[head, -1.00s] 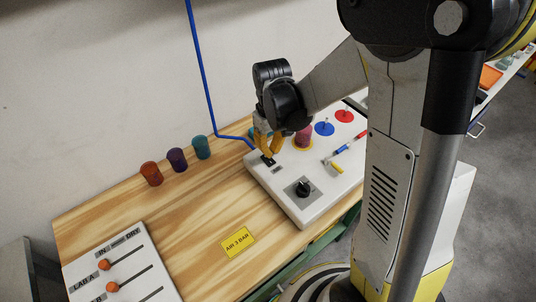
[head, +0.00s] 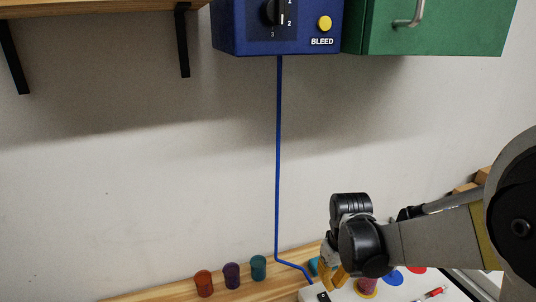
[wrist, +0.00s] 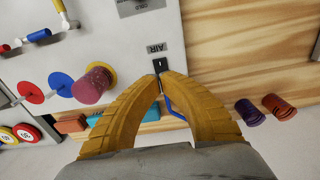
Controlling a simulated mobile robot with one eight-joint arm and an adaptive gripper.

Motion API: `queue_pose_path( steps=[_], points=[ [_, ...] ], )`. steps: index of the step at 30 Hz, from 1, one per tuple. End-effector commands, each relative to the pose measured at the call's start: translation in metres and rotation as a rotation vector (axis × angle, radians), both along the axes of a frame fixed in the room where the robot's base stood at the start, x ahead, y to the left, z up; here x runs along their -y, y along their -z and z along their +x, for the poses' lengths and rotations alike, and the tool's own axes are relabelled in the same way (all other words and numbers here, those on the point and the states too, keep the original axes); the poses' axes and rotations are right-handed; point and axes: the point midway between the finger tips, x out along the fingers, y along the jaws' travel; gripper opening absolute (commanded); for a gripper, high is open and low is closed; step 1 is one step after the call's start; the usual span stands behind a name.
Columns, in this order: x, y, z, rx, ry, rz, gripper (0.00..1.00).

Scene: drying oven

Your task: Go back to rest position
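My gripper (head: 333,284) is at the lower right of the head view, just over the white panel (head: 345,294). In the wrist view its two yellow fingers (wrist: 163,76) arch together and their tips meet, with nothing seen between them. The tips are at a small black switch (wrist: 160,65) marked AIR on the white panel. I cannot tell whether they touch it. My arm reaches in from the right.
Orange (head: 203,283), purple (head: 231,276) and teal (head: 258,268) cups stand on the wooden bench left of the panel. A blue hose (head: 277,160) runs up to a blue box (head: 245,30) beside a green cabinet (head: 430,28). A pink knurled piece (wrist: 93,85) stands on the panel.

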Motion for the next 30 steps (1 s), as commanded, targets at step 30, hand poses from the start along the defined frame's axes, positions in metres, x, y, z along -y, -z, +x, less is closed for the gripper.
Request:
queue_pose_path(
  steps=[30],
  points=[
    [0.000, -0.083, -0.122, 0.569, 0.279, 0.096, 0.00]
  ],
)
